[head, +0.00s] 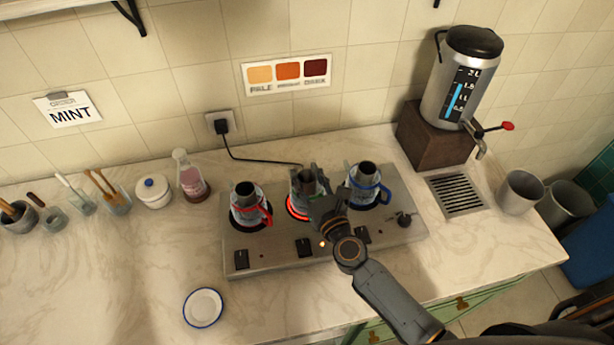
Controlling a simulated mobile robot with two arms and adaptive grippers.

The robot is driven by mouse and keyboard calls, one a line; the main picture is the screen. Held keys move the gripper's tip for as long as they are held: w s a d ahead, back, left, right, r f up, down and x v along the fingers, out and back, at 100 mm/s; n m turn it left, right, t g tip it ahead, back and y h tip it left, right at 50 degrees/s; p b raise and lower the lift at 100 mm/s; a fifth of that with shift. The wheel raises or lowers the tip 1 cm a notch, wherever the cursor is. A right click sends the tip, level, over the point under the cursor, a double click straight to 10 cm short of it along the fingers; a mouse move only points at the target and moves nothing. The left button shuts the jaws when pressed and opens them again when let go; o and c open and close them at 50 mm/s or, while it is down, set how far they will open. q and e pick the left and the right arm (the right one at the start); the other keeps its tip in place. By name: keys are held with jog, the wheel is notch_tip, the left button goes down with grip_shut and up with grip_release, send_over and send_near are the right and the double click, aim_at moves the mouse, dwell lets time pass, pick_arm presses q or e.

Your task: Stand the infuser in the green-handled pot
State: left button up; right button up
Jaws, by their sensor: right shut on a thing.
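My right gripper (316,190) reaches in from the lower right and is at the mouth of the middle pot (299,206). It is shut on what seems to be the infuser, which its fingers mostly hide; I cannot tell how deep it sits in the pot. The middle pot stands on a glowing red burner, and its handle is hidden behind my gripper. A red-handled pot (246,207) stands to its left and a blue-handled pot (361,190) to its right. No green handle shows clearly. My left gripper is not in view.
The pots stand on a grey hotplate (285,257) with front knobs. A samovar (460,85) on a block, a drain grille (457,195) and cups (520,192) are at right. Jars and a flask (190,178) line the left. A white saucer (203,307) lies in front; the counter around it is clear.

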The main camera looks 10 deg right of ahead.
jog(key=shift+f, duration=0.25)
jog(key=o, duration=1.3)
jog(key=shift+c, duration=0.2)
jog(key=shift+r, duration=0.1)
jog(key=shift+r, duration=0.2)
jog(key=s+d+b, duration=0.2)
jog(key=s, duration=0.9)
jog(key=shift+s+d+b, duration=0.15)
jog(key=shift+s+b, duration=0.25)
